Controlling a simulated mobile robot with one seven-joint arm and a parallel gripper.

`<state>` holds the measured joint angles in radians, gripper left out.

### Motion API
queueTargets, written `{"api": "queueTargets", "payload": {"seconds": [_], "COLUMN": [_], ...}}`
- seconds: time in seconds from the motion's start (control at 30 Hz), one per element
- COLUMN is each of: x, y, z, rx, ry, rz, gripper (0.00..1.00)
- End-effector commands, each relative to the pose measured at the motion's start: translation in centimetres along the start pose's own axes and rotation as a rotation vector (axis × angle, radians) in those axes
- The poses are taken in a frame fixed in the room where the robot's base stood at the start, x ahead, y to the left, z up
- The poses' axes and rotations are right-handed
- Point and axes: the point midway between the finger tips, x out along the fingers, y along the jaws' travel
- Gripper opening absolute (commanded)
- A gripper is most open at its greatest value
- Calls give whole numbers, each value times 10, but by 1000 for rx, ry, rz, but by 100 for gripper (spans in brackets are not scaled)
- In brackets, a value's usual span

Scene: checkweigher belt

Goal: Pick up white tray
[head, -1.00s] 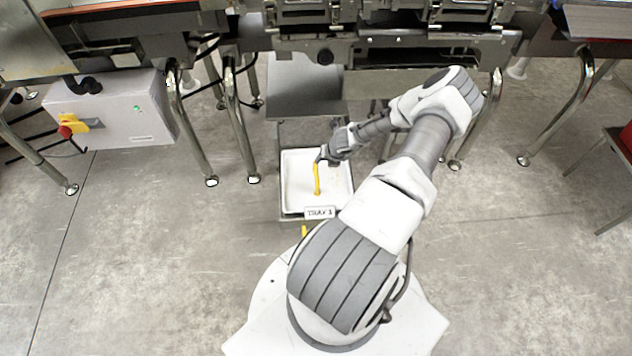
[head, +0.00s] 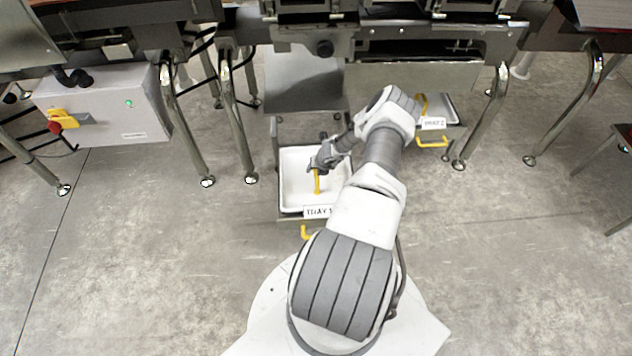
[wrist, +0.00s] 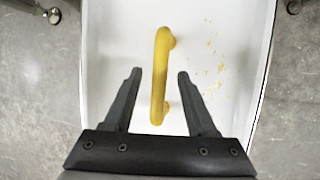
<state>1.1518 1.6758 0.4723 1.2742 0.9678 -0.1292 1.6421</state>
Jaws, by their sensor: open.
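The white tray (head: 299,199) sits low in a frame under the belt machine, with a "TRAY 1" label on its front edge. A yellow bar handle (head: 317,184) stands in it. My gripper (head: 318,168) is over the tray at the handle's far end; my arm hides part of the tray's right side. In the wrist view the gripper (wrist: 155,75) is open, one finger on each side of the yellow handle (wrist: 160,75), with visible gaps. The tray floor (wrist: 120,40) shows yellow crumbs right of the handle.
A second tray (head: 443,110), labelled and with yellow handles, sits to the right under the machine. Metal legs (head: 240,130) stand left of the white tray. A grey control box (head: 110,108) is at far left. The concrete floor at left front is clear.

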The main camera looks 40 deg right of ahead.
Motion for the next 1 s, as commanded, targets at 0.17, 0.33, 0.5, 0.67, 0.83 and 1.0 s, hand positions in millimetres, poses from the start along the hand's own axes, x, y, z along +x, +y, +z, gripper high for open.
{"api": "queueTargets", "payload": {"seconds": [0.17, 0.33, 0.5, 0.67, 0.83, 1.0], "x": [13, 12, 12, 12, 12, 11], "y": [1, 1, 1, 1, 1, 1], "z": [0, 1, 1, 1, 1, 1], "rx": [-2, -1, -1, -1, -1, -1], "ry": [-1, -1, -1, -1, -1, -2], "rz": [1, 1, 1, 1, 1, 1], "gripper": [57, 57, 34, 5, 0, 0]}}
